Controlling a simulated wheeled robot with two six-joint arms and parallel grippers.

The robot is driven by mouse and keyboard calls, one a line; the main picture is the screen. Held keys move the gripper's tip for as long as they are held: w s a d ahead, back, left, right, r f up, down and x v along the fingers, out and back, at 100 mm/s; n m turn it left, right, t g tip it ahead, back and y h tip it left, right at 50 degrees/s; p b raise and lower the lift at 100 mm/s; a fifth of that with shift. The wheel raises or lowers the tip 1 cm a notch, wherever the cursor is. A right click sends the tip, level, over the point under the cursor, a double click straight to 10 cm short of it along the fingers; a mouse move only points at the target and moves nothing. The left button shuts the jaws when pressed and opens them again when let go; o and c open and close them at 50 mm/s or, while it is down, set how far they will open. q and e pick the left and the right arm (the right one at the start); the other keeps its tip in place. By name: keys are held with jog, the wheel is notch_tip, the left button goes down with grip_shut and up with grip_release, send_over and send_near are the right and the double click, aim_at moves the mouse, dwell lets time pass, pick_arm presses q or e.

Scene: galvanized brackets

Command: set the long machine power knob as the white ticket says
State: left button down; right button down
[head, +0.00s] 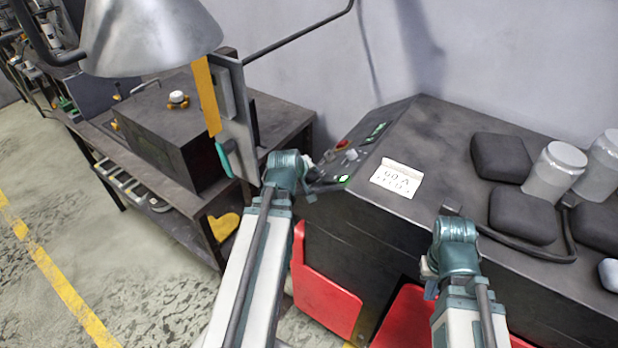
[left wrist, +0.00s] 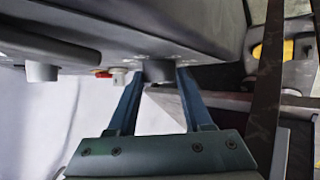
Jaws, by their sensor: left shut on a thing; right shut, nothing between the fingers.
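The long machine (head: 440,125) is a dark cabinet with a sloped control panel at its left end. A white ticket (head: 397,177) lies on its top; its small handwriting looks like "60 A", but I cannot read it surely. My left gripper (head: 322,181) is at the panel. The knob's pointer and scale are hidden. My right gripper (head: 450,211) is shut and empty at the machine's front edge.
A red button (head: 342,143) and green displays (head: 376,132) sit on the panel. Black pads (head: 524,214) and pale jars (head: 555,171) occupy the top at right. A metal lamp shade (head: 150,38) and a bracket plate (head: 236,110) stand at left. Red panels (head: 325,290) are below.

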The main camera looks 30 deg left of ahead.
pick_arm(q)
jog(key=shift+s+a+f+m+t+h+b, duration=0.1)
jog(key=shift+s+f+m+t+h+b, duration=0.05)
jog(key=shift+m+t+h+b, duration=0.7)
jog(key=shift+c, duration=1.6)
grip_release()
